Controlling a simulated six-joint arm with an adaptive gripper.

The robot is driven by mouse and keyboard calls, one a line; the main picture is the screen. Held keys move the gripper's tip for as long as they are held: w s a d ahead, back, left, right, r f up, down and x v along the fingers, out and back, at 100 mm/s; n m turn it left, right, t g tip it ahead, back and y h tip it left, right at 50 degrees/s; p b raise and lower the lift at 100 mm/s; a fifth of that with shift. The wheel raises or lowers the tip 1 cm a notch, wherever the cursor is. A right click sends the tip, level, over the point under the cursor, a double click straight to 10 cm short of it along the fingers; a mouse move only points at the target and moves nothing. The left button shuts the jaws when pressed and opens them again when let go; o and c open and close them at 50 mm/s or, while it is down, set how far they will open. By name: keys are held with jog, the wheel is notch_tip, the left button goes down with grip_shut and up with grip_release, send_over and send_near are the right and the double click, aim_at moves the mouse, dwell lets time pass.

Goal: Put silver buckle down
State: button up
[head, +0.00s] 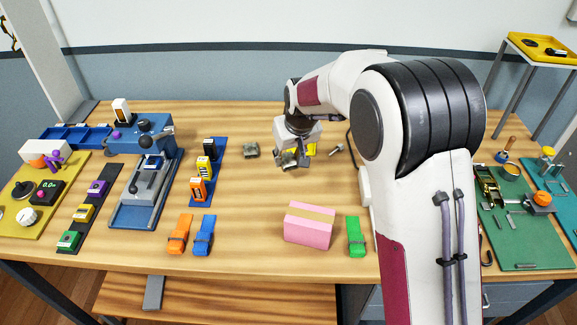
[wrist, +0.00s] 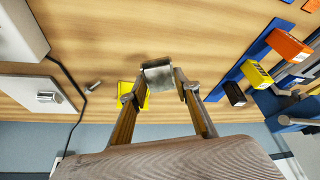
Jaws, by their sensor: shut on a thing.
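My gripper (wrist: 160,96) is shut on the silver buckle (wrist: 158,74), a grey metal block seen between the two fingertips in the wrist view. In the head view my gripper (head: 290,160) is over the middle of the wooden table, and the grey buckle is hard to tell from the fingers. I cannot tell whether the buckle touches the table. A yellow piece (wrist: 131,94) shows behind the left finger in the wrist view, partly hidden.
A similar grey metal piece (head: 251,150) lies left of my gripper. A blue strip (head: 207,172) with black, yellow and orange blocks is farther left. A small metal bolt (head: 336,150) lies to the right. A pink block (head: 309,225) stands nearer the front. Bare table lies between.

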jog(key=shift+r, duration=1.3)
jog(key=shift+w, duration=0.1)
jog(key=w+d+m, duration=0.1)
jog(key=w+d, duration=0.3)
jog(key=d, duration=0.4)
jog(key=w+d+f+m+h, duration=0.1)
jog(key=w+d, duration=0.4)
jog(key=d, duration=0.4)
jog(key=w+d+f+m, duration=0.1)
jog(key=w+d, duration=0.4)
jog(key=d, duration=0.3)
jog(key=shift+w+d+f, duration=0.15)
jog(key=shift+d+f, duration=0.1)
jog(key=shift+m+h, duration=0.4)
jog(key=shift+m, duration=0.3)
jog(key=d, duration=0.3)
jog(key=w+d, duration=0.1)
jog(key=d, duration=0.3)
jog(key=d+f, duration=0.1)
jog(key=d, duration=0.2)
jog(key=shift+w+d+f, duration=0.1)
jog(key=shift+w+d, duration=0.05)
jog(key=shift+d, duration=0.1)
jog(key=shift+f, duration=0.15)
jog(key=shift+f, duration=2.4)
jog(key=shift+f, duration=0.15)
